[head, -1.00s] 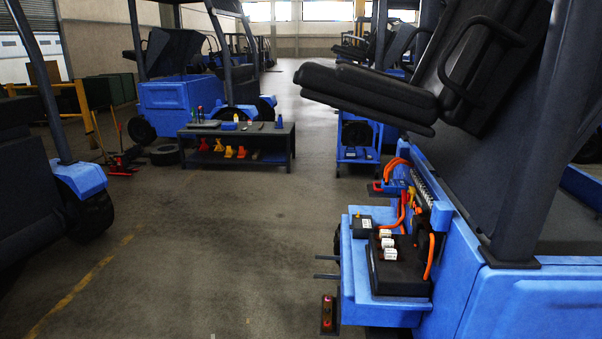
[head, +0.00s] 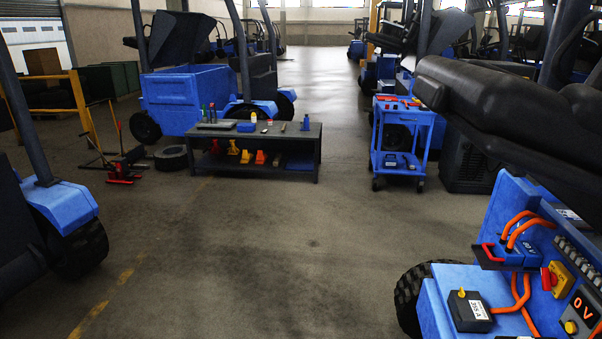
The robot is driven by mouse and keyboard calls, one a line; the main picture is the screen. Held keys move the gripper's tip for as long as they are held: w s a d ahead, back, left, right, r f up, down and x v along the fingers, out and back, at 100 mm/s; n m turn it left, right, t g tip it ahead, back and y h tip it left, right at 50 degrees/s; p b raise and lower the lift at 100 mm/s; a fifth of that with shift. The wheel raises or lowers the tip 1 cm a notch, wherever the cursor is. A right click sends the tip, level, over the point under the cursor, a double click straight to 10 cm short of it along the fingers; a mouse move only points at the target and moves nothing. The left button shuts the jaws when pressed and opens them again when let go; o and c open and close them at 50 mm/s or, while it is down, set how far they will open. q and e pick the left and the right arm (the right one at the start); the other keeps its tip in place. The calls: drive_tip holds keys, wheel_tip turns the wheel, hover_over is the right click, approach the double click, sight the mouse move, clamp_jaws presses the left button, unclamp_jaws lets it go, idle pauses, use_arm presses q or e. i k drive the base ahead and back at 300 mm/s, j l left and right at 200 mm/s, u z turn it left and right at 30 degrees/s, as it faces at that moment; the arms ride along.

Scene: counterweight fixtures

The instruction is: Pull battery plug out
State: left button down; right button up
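The open battery bay of a blue forklift (head: 455,295) is at the lower right of the head view. Thick orange cables (head: 518,228) run into a blue connector (head: 528,252), which looks like the battery plug. A red handle (head: 489,253) sits at its left end. I cannot tell from here whether the plug is fully seated. A display (head: 582,308) reads 0 V, beside a yellow plate with a red part (head: 560,281). A small black box (head: 469,311) with a white label sits on the blue ledge. Neither of my grippers is in view.
The raised black seat (head: 510,105) overhangs the bay. A blue tool cart (head: 401,140) stands beyond it. A dark bench (head: 258,146) with tools and orange and yellow stands is at centre left. Another forklift's wheel (head: 80,245) is at the left. The middle floor is clear.

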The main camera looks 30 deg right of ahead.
sight(506, 256)
drive_tip(key=i+z, duration=0.4)
drive_tip(key=i+j+z, duration=0.1)
drive_tip(key=i+z, duration=0.3)
drive_tip(key=i+j+z, duration=0.4)
drive_tip(key=i+l, duration=0.05)
drive_tip(key=l, duration=0.05)
